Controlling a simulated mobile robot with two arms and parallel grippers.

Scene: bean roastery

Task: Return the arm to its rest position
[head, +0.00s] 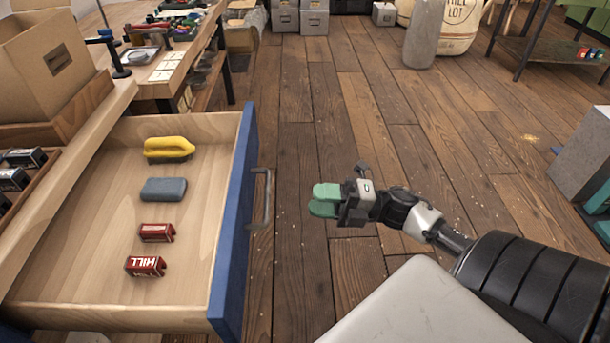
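My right gripper (324,200) has green fingertips and hangs over the wooden floor, to the right of the open drawer. Its two fingertips lie against each other with no clear gap, and nothing shows between them. The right arm comes in from the lower right. My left gripper is not in view.
The open drawer (110,210) has a blue front (233,215) with a metal handle (262,198) facing my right gripper. Inside lie a yellow-topped brush (168,147), a grey-blue block (165,189) and two red tins (157,233) (145,266). A cardboard box (45,65) stands at upper left.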

